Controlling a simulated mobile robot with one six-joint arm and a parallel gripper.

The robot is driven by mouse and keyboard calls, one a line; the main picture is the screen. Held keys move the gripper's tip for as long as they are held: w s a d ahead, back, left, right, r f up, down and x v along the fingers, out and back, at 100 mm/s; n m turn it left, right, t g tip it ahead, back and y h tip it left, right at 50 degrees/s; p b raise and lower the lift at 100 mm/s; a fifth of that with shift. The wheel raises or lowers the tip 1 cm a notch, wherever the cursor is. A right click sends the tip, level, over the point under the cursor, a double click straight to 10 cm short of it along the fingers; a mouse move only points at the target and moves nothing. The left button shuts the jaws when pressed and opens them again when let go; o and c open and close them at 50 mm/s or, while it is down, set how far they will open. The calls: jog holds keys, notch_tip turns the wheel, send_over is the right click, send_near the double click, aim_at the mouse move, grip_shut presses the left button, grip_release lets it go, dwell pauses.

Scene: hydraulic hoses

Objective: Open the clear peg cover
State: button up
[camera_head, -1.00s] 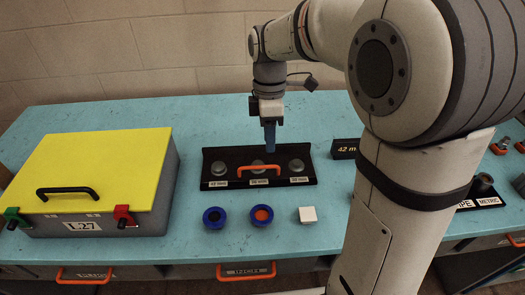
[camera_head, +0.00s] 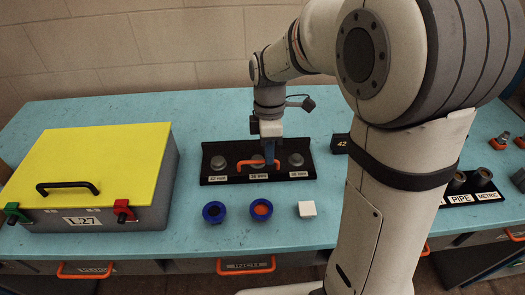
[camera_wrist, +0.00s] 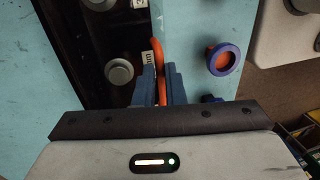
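The black peg rack (camera_head: 209,160) lies on the blue bench and carries three round grey pegs above size labels. The clear cover itself is hard to make out; its orange handle (camera_head: 250,162) shows over the rack's middle. My gripper (camera_head: 269,161) points down at the handle's right part. In the wrist view its blue fingers (camera_wrist: 162,80) stand close on both sides of the orange handle (camera_wrist: 156,48). The gap is narrow, and I cannot tell whether both fingers touch it. The cover looks down over the pegs.
In front of the rack lie two blue rings, one dark-centred (camera_head: 215,212) and one orange-centred (camera_head: 261,209), and a white block (camera_head: 307,209). A grey case with a yellow lid (camera_head: 110,155) stands left. A black size block (camera_head: 340,143) stands right of the rack.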

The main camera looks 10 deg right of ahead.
grip_shut()
